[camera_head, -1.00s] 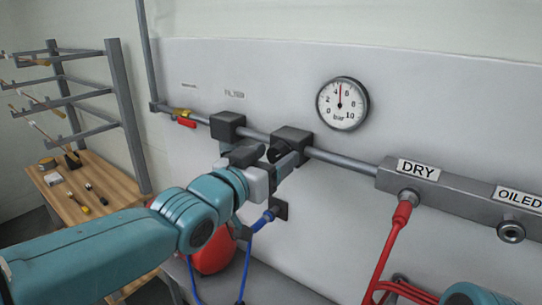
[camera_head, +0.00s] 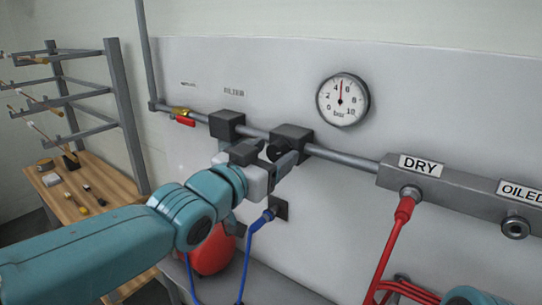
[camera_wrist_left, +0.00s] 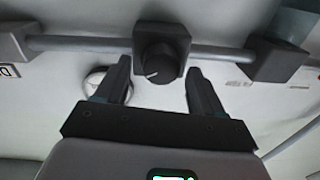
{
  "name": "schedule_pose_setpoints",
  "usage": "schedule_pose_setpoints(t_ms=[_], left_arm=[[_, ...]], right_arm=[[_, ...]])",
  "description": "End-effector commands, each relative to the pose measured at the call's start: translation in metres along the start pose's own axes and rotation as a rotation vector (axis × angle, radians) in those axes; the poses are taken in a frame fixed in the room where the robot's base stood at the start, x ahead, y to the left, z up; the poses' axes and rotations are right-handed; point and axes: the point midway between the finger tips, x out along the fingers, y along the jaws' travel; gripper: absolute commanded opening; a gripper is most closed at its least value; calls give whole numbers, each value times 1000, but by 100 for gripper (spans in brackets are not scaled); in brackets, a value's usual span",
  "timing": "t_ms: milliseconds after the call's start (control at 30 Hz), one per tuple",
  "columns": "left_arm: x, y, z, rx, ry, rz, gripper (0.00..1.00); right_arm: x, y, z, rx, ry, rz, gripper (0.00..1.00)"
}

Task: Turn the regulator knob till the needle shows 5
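The black regulator knob (camera_head: 273,153) sits on the front of a dark block on the wall pipe. In the left wrist view the knob (camera_wrist_left: 157,66) has a pale mark pointing left and slightly down. My left gripper (camera_head: 268,157) is in front of the block, partly hiding it in the head view. In the left wrist view its fingers (camera_wrist_left: 159,76) are open, one on each side of the knob, with gaps on both sides. The round pressure gauge (camera_head: 343,100) is up and right of the knob. Its needle points nearly straight up, between 4 and 6, at about 5. My right gripper is out of view.
A second dark block (camera_head: 226,125) and a red-handled valve (camera_head: 184,119) are left along the pipe. A manifold labelled DRY and OILED (camera_head: 450,190) is at right, with a red hose (camera_head: 392,245). A blue hose (camera_head: 247,255) hangs below the gripper.

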Motion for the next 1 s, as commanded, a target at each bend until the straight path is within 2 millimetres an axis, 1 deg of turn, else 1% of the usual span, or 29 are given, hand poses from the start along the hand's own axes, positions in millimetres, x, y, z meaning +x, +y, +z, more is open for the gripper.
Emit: schedule_pose_setpoints(t_ms=[233, 367, 467, 533, 700, 800, 900, 1000], left_arm=[[-2, 0, 1, 0, -1, 0, 68], [-18, 0, 2, 0, 1, -1, 68], [-40, 0, 1, 0, 2, -2, 68], [-60, 0, 1, 0, 3, -2, 68], [-106, -1, -2, 1, 3, -3, 68], [-129, -1, -3, 1, 2, -3, 68], [-146, -1, -3, 1, 1, -3, 68], [-157, -1, -2, 1, 1, -2, 68]], right_arm=[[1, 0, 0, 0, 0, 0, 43], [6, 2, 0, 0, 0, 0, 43], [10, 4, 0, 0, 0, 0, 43], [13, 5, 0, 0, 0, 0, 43], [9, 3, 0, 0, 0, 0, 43], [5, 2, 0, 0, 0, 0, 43], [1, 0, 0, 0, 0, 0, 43], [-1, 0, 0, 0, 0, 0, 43]])
